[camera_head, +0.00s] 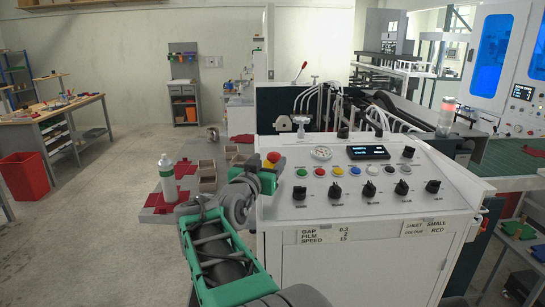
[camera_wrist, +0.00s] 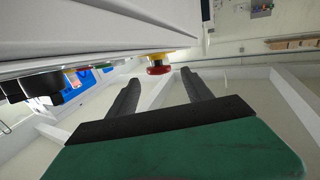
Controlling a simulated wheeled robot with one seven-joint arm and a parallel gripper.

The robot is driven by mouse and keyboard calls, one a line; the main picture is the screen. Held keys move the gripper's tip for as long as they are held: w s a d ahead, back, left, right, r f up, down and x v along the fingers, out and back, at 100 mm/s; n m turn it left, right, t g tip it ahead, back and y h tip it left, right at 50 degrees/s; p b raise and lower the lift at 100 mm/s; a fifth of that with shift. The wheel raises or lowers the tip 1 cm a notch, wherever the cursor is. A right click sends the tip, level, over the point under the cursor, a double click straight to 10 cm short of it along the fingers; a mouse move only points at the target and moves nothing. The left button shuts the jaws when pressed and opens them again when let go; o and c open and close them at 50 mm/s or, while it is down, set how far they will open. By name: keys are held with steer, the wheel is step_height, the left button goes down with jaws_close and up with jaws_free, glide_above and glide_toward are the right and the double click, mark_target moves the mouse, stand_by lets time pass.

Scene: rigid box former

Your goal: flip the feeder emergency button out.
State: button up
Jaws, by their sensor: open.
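The emergency button (camera_head: 273,157) is a red mushroom head on a yellow base at the left end of the white control panel (camera_head: 300,205). It also shows in the wrist view (camera_wrist: 158,68), ahead of the fingertips and in the gap between them. My gripper (camera_wrist: 160,78) is open and empty, with its two dark fingers apart. In the head view my green and grey gripper (camera_head: 266,178) is just in front of the button and hides its lower part. I cannot tell whether the fingers touch it.
A row of coloured buttons (camera_head: 337,171) and black knobs (camera_head: 335,190) lies right of the emergency button. A gauge (camera_head: 321,153) and a display (camera_head: 368,152) stand behind them. A white bottle (camera_head: 167,178) stands left of my arm. Open floor lies further left.

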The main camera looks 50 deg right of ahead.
mark_target(273, 156)
steer(key=p+x, duration=0.1)
steer(key=x, duration=0.4)
steer(key=shift+d, duration=0.15)
jaws_close()
stand_by(0.4)
